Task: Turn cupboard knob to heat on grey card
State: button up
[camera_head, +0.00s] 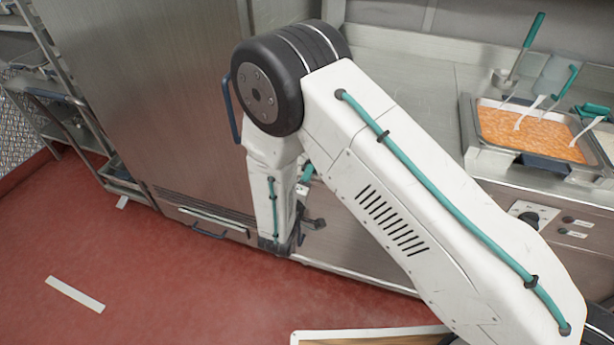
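A dark knob (528,219) sits on a pale plate on the steel counter front at the right, partly covered by my white arm. Its pointer and markings are too small to read. I cannot make out a grey card or tell whether this is the cupboard knob. My arm bends at the dark elbow and hangs down in front of the steel cupboard (150,90) and counter. My gripper (314,223) seems to be the small dark part at the arm's lower end, near the counter's lower front. It is far left of the knob, and its fingers are unclear.
A steel tray (475,140) of orange food with utensils stands on the counter. Small buttons with labels (577,234) sit right of the knob. A wire rack (75,125) stands at the left. A board edge (310,337) shows at the bottom. Red floor (170,290) is open at lower left.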

jog(key=v, duration=0.7)
dwell(0.4)
jog(key=s+d+r+m+g+h, duration=0.1)
jog(key=s+d+r+g+h, duration=0.35)
jog(key=d+r+g, duration=0.35)
jog(key=s+d+r+m+g+h, duration=0.1)
jog(key=s+d+r+g+h, duration=0.2)
jog(key=s+d+r+g, duration=0.5)
jog(key=s+d+r+m+y, duration=0.9)
jog(key=s+d+r+y, duration=0.3)
jog(key=r, duration=0.4)
jog(key=s+y, duration=0.1)
jog(key=s, duration=0.1)
jog(key=shift+s+r+m+y, duration=0.3)
jog(key=shift+s+m+y, duration=0.05)
jog(key=shift+m, duration=0.05)
